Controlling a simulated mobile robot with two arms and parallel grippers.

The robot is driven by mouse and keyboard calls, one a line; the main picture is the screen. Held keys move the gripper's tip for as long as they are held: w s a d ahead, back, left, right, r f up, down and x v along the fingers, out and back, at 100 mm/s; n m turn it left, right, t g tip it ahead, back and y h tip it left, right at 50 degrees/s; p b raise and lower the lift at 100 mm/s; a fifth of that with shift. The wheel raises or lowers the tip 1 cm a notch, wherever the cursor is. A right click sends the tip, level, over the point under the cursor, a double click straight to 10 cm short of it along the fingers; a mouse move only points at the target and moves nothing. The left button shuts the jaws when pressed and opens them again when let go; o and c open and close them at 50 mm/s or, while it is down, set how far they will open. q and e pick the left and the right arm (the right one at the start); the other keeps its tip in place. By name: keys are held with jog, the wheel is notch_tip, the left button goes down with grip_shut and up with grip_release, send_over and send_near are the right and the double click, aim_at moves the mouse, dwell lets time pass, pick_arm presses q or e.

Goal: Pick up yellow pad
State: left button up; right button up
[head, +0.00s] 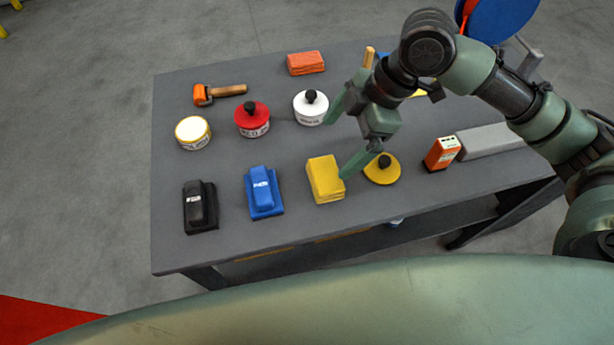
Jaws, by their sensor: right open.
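A yellow block-shaped pad (325,180) lies on the grey table near its front edge, right of a blue block. A flat round yellow disc with a black knob (381,174) lies just right of it. My right gripper (337,148) comes in from the right and is open, its two fingers spread apart. One fingertip shows at the right edge of the yellow block; whether it touches cannot be told. The other finger is farther back, near the white tin. Nothing is between the fingers. My left gripper is out of view.
On the table (225,225) are a black block (200,207), a blue block (263,193), a red tin (252,120), a white tin (311,108), a yellow-rimmed tin (193,133), an orange-headed tool (203,95), an orange brick (306,63) and an orange-white box (441,153).

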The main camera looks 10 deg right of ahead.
aim_at(325, 174)
jog(key=shift+s+a+f+n+g, duration=0.2)
jog(key=shift+s+f, duration=0.2)
jog(key=shift+s, duration=0.2)
jog(key=shift+s+a+f+n+g, duration=0.1)
jog(key=shift+s+f+g, duration=0.1)
jog(key=shift+s+f, duration=0.25)
jog(key=p+x, duration=0.1)
jog(key=x, duration=0.6)
jog(key=shift+w+d+f, duration=0.1)
jog(key=shift+w, duration=0.05)
jog(key=shift+c, duration=0.3)
jog(key=c, duration=1.2)
notch_tip(325, 174, up, 20)
